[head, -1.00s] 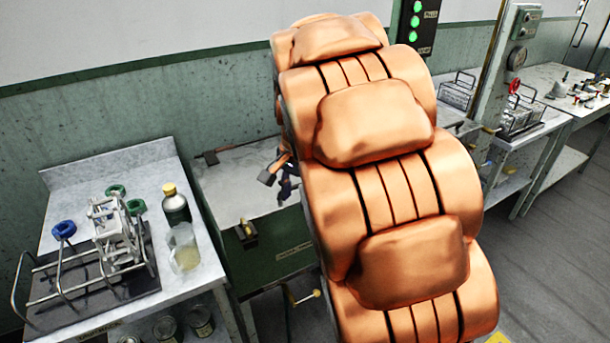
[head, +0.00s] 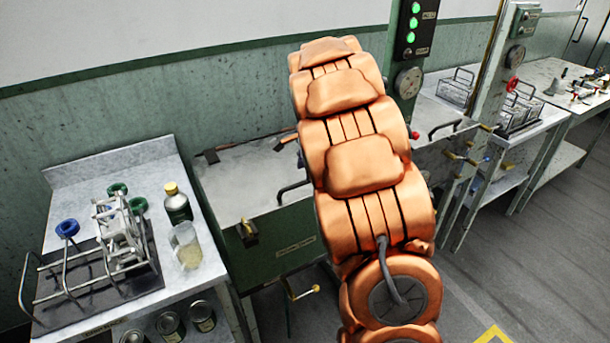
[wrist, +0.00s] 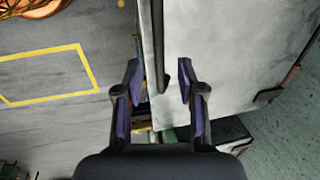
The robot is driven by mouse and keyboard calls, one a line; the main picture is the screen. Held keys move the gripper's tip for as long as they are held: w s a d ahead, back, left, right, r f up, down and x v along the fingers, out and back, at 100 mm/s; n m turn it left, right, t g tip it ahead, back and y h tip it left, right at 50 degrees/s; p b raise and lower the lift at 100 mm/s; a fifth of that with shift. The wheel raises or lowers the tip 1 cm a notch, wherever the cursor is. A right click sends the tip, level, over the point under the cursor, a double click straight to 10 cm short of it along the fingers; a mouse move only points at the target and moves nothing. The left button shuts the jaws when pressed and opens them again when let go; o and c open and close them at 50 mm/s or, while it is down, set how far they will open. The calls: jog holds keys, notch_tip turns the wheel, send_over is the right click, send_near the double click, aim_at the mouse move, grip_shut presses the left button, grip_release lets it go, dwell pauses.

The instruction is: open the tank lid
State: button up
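The tank (head: 285,255) is a dark green box with a flat grey lid (head: 240,185), which lies shut. A dark bar handle (head: 292,191) sits at the lid's front edge, partly hidden by my arm. In the wrist view the pale lid (wrist: 230,50) fills the upper right, and the dark handle (wrist: 158,65) runs down to between the fingers' line. My gripper (wrist: 158,82) is open, with one purple-padded finger on each side of the handle's near end. I cannot tell any contact. My arm hides the gripper in the head view.
A latch (head: 247,232) and a yellow-tipped valve (head: 303,291) are on the tank's front. At left, a bench (head: 100,170) holds a wire rack, a dark bottle (head: 177,204) and a jug (head: 186,245). A gauge post (head: 408,80) stands behind my arm. Floor is clear at right.

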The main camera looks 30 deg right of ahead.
aim_at(305, 181)
jog(key=shift+w+f+p, duration=0.2)
jog(key=shift+f+p, duration=0.05)
jog(key=shift+f, duration=0.8)
jog(key=shift+w+f+p, duration=0.15)
jog(key=shift+f+p, duration=0.1)
jog(key=shift+f, duration=0.8)
grip_shut()
